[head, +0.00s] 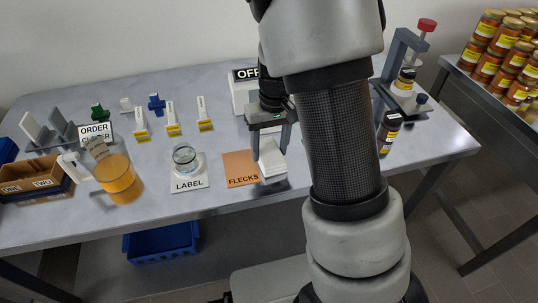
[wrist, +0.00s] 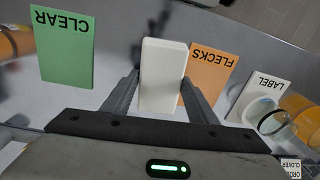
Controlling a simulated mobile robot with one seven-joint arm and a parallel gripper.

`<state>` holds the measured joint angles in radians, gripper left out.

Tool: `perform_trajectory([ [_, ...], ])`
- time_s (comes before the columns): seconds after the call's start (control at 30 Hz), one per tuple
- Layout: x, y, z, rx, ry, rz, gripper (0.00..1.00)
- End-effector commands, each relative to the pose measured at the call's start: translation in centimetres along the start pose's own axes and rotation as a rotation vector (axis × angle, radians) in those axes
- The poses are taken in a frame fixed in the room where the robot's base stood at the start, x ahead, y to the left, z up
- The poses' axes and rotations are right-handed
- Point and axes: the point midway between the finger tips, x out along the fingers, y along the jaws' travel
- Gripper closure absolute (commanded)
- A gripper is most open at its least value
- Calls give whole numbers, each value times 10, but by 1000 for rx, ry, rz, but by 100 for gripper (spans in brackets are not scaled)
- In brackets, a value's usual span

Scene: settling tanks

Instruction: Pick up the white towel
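The white towel is a pale folded block. It shows in the wrist view (wrist: 163,72) between the two fingers and in the head view (head: 271,160) at the table's front, right of the orange FLECKS card. My gripper (head: 270,149) is above and around the towel's upper part, pointing down. In the wrist view my gripper (wrist: 160,82) has its fingers wide apart, one on each side of the towel. A narrow gap shows by the left finger; contact at the right finger is unclear. The towel's underside is hidden.
The FLECKS card (head: 241,168) is close on the left, then the LABEL card (head: 188,184) with a glass beaker (head: 184,156). In the wrist view a green CLEAR card (wrist: 62,50) lies on the other side.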

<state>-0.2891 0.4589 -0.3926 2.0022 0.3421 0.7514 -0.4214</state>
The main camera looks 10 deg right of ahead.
Motion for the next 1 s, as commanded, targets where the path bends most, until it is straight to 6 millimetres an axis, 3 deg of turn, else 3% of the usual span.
perform_trajectory([
  [0.07,0,0,0,0,0,0,70],
  [0.37,-7,0,-1,0,2,-1,70],
  [0.8,-86,-6,-1,-1,4,-1,70],
  [1.0,-100,-6,0,0,1,0,70],
])
